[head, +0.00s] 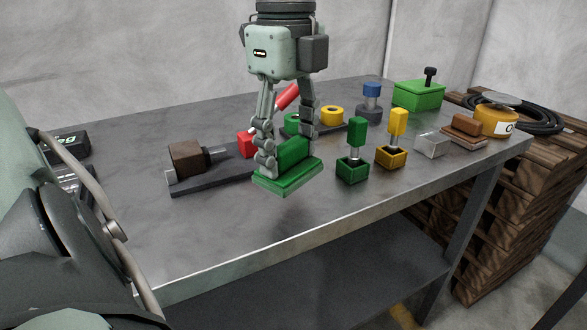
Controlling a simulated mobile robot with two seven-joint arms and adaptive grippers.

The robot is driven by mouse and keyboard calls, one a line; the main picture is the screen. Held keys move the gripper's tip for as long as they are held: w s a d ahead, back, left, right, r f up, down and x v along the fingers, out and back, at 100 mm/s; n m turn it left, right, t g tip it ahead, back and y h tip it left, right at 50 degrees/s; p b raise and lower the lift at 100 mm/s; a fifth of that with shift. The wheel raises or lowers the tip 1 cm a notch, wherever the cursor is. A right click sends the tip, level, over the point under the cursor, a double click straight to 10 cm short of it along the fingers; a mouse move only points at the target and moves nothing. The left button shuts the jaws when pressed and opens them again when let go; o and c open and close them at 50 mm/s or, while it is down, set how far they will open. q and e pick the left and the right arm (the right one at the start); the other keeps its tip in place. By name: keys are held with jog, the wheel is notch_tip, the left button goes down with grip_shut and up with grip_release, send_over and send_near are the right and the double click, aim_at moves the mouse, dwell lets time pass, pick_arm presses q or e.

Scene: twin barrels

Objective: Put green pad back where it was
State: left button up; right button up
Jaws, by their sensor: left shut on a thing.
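My left gripper (287,154) reaches down from the top of the head view, with its fingers on either side of the green pad. It is shut on the green pad (287,185), a flat green slab with a raised green block on it. The pad is level over the front middle of the table. I cannot tell whether its underside touches the tabletop. The gripper's fingers hide part of the raised block. My right gripper is not in view.
The grey table (215,225) has free room at front left. A dark rail with a brown block (187,157) lies behind the pad. Green (357,137) and yellow (397,125) handled pieces stand to its right. A green box (418,95) is farther back.

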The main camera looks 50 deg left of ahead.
aim_at(293, 173)
pick_arm(q)
jog(key=shift+w+a+f, duration=0.2)
jog(key=shift+w+f, duration=0.25)
jog(key=shift+w, duration=0.2)
notch_tip(293, 173, down, 4)
jog(key=shift+r, duration=0.1)
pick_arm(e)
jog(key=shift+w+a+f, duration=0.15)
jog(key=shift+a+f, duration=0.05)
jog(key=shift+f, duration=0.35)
pick_arm(q)
jog(key=shift+f, duration=0.2)
jog(key=o, duration=0.9)
jog(key=shift+c, duration=0.2)
jog(key=o, duration=0.3)
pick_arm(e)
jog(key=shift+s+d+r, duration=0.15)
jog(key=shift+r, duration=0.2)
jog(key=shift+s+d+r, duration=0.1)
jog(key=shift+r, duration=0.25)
pick_arm(q)
jog(key=shift+o, duration=0.2)
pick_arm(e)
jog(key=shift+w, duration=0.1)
